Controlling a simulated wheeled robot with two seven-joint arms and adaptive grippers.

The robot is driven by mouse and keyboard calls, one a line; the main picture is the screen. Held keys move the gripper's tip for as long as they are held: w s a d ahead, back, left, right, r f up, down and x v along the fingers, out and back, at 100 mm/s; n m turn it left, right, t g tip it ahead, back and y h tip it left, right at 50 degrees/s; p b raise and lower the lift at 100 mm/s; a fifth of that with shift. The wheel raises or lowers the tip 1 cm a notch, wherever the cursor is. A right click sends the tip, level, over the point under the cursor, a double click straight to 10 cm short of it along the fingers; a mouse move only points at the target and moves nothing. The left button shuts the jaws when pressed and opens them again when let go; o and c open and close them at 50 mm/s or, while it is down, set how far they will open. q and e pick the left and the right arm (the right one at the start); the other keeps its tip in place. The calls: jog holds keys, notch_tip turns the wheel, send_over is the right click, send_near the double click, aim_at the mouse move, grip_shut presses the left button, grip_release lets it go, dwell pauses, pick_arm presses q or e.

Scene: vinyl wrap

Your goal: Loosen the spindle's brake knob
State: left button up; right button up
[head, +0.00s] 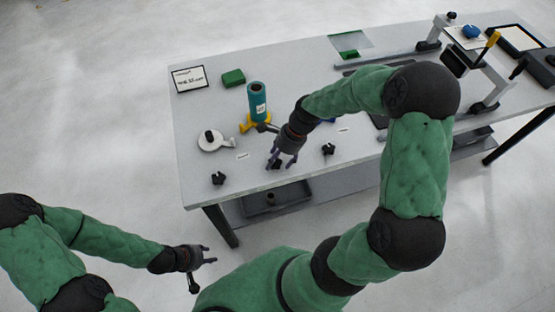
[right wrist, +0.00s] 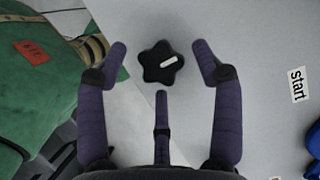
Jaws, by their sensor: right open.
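A black star-shaped knob (right wrist: 161,61) with a white pointer mark shows in the right wrist view, on the grey table (right wrist: 270,25). My right gripper (right wrist: 160,70) is open, with its fingers spread around the knob; a gap shows on each side. In the head view my right gripper (head: 280,163) is over the table's front edge and mostly hides this knob. The teal roll (head: 257,97) stands upright on the spindle's yellow base (head: 252,124), behind the gripper. My left gripper (head: 207,255) is open and empty, off the table at the lower left.
Other black knobs stand at the front edge, left (head: 218,178) and right (head: 328,149). A white disc (head: 212,140) with a black top is left of the spindle. A green block (head: 233,77) and a sign (head: 189,78) lie behind. The back-right table end is crowded.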

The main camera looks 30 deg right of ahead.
jog(key=shift+f, duration=0.1)
jog(key=c, duration=1.1)
